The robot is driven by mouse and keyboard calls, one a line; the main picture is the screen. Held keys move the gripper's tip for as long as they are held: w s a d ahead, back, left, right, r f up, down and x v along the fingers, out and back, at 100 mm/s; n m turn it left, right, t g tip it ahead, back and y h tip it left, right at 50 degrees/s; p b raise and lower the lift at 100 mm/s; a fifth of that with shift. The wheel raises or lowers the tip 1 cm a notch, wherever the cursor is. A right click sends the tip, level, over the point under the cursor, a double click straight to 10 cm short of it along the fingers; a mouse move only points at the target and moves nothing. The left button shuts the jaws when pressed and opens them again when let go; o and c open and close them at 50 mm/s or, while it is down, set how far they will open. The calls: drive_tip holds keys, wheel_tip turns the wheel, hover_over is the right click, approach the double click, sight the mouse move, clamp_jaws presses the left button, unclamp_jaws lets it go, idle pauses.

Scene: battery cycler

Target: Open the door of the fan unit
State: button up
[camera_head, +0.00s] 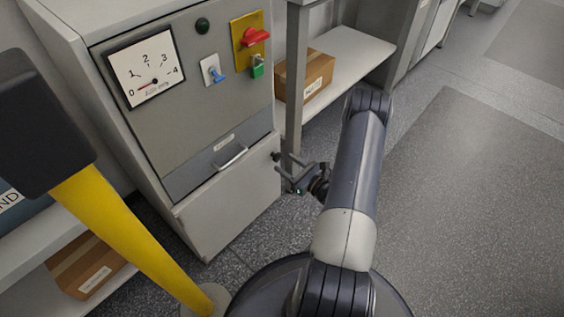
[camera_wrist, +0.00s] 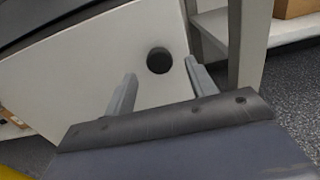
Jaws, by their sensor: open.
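The fan unit is a grey cabinet (camera_head: 207,110) at the left of the head view. Its lower front is a pale flat door (camera_head: 228,203), which also fills the upper left of the wrist view (camera_wrist: 95,75). A round black knob (camera_head: 276,156) sits near the door's upper right edge; it also shows in the wrist view (camera_wrist: 160,60). My gripper (camera_head: 283,162) is open and empty in front of the knob. In the wrist view its two fingers (camera_wrist: 160,70) point at the door, with the knob between and slightly beyond the tips. I cannot tell whether the door is ajar.
A table leg (camera_head: 295,80) and a boxed shelf stand close right. A yellow post (camera_head: 125,230) stands left. Floor is free at right.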

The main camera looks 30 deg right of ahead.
drive_tip(key=shift+x, duration=1.4)
clamp_jaws()
